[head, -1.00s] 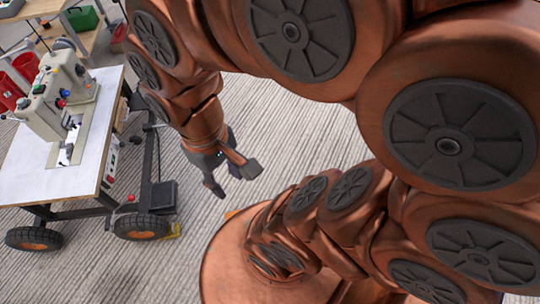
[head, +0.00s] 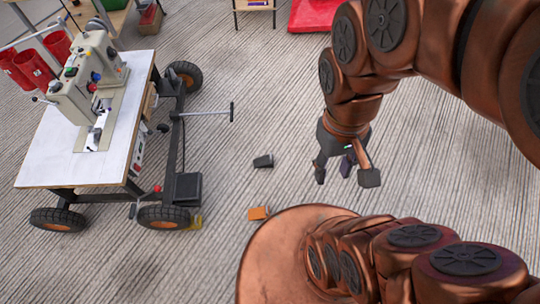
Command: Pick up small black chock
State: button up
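A small black chock (head: 263,161) lies on the ribbed grey floor, right of the wheeled table. My gripper (head: 345,176) hangs above the floor to the right of the chock, apart from it. Its fingers point down and are spread, with nothing visible between them. Nothing covers the chock in this view.
An orange block (head: 259,213) lies on the floor beside my base. A wheeled table (head: 52,152) with a sewing machine (head: 85,88) stands at left. A yellow object (head: 196,222) is by its near wheel (head: 163,218). A red mat (head: 318,14) lies at the back. Floor around the chock is clear.

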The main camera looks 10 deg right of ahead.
aim_at(267, 161)
jog(key=z, duration=1.3)
jog(key=i, duration=0.45)
jog(key=u, duration=2.8)
